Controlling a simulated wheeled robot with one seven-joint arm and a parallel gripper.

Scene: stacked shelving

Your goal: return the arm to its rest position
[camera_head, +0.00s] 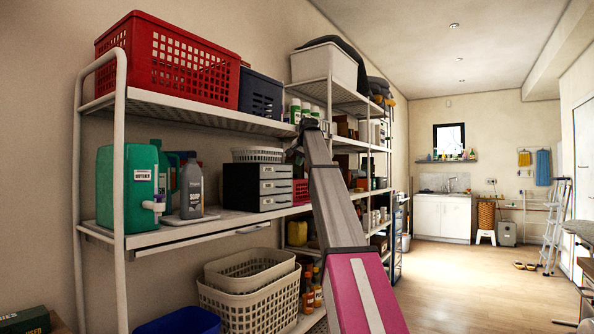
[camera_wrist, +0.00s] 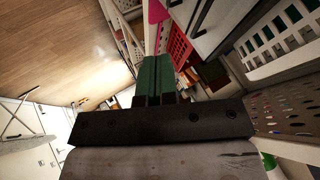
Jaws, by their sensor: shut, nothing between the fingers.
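My arm (camera_head: 335,205) rises from the bottom right of the head view, its pink and grey link reaching up in front of the shelving. The fingers point toward the shelving and floor, and I see no contact with any item.
A white shelving rack (camera_head: 180,232) stands close on the left. It holds a red basket (camera_head: 165,55), a green jug (camera_head: 127,185), a grey drawer box (camera_head: 258,187) and beige baskets (camera_head: 250,300). The wooden floor (camera_head: 470,285) at the right is largely free. A stepladder (camera_head: 556,225) stands farther back.

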